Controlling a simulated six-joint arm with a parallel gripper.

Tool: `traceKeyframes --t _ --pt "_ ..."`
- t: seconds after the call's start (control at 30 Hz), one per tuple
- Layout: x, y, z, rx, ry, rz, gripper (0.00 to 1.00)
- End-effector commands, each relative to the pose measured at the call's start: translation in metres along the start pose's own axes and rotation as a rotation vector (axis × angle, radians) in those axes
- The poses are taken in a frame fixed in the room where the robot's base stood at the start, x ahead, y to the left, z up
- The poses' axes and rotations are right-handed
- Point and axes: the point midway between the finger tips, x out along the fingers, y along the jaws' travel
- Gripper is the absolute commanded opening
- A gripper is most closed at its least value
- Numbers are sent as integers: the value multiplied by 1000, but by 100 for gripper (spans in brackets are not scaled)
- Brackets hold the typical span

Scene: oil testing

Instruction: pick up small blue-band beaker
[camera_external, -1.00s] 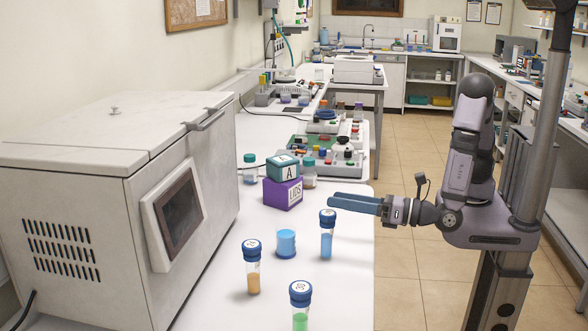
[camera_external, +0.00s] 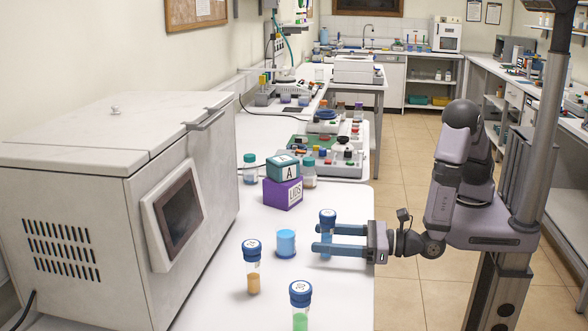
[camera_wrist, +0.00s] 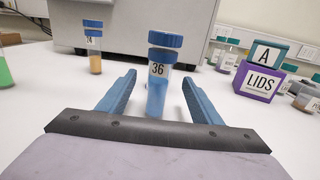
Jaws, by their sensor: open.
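A short light-blue beaker (camera_external: 286,243) stands on the white bench, left of my gripper (camera_external: 315,239). A tall clear tube (camera_external: 327,240) with a dark blue cap and blue liquid stands upright between my fingers. My gripper is level and open, with one finger on each side of this tube. In the wrist view the tube (camera_wrist: 158,90), labelled 36, stands between the fingers (camera_wrist: 159,78) with a gap on both sides. The fingertips reach past the tube in the external view. I cannot make out the short beaker in the wrist view; the tube may hide it.
An orange-filled tube (camera_external: 253,268) and a green-filled tube (camera_external: 300,307) stand nearer the camera. A purple LIDS box (camera_external: 282,194) carries a teal A box (camera_external: 283,168), beyond the beaker. A large white machine (camera_external: 90,210) stands at left. The bench edge lies under my gripper.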

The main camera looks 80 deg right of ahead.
Motion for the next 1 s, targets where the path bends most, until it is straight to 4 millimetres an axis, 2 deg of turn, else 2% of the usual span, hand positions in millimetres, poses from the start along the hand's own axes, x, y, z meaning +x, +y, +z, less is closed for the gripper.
traceKeyframes --t 0.1,0.2,0.53,0.83,1.0 --pt "15 -1 1 0 0 -3 59" --pt "22 0 1 1 -1 -1 59" --pt "31 0 0 0 0 -1 59" --pt "66 0 -5 1 0 -3 59" --pt "76 1 -6 0 0 0 59"
